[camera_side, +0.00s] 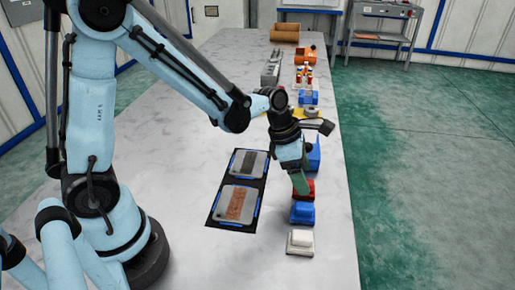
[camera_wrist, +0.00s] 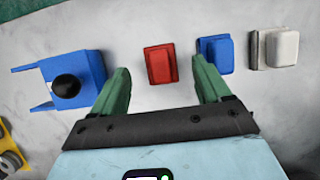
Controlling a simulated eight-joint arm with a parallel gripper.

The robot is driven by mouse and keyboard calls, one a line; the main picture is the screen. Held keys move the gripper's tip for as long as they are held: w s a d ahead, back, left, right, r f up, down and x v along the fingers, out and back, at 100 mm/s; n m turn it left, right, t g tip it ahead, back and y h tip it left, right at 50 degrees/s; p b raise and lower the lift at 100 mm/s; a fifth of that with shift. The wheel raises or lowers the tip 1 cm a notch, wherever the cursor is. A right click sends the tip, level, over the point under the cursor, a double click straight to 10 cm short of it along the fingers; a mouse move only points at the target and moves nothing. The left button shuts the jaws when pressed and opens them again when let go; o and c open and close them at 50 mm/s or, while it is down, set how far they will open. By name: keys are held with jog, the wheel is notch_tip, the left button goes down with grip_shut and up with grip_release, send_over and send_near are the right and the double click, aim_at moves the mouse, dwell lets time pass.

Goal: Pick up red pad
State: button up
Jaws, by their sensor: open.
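The red pad (camera_wrist: 160,64) is a small red block on the table in the wrist view, ahead of and between the two green fingers. My gripper (camera_wrist: 165,82) is open and empty, with the pad in the gap and a little beyond the fingertips. In the side view the red pad (camera_side: 308,190) sits in a row of parts, partly hidden by my gripper (camera_side: 300,186), which points down at it. Whether the fingers touch the pad cannot be told.
A blue pad (camera_wrist: 215,55) stands close right of the red pad, by the right finger. A white pad (camera_wrist: 274,48) is beyond it. A blue bracket with a black knob (camera_wrist: 68,83) is at left. A black tray (camera_side: 225,223) holds two plates. The table's right edge is near.

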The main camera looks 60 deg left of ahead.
jog(key=shift+x, duration=1.7)
jog(key=shift+a, duration=0.1)
jog(key=c, duration=1.2)
jog(key=shift+c, duration=0.2)
jog(key=shift+r, duration=0.55)
jog(key=r, duration=0.2)
jog(key=s+d+r, duration=0.1)
jog(key=shift+r, duration=0.35)
jog(key=s+d+r, duration=0.6)
jog(key=d, duration=0.2)
jog(key=shift+s, duration=0.3)
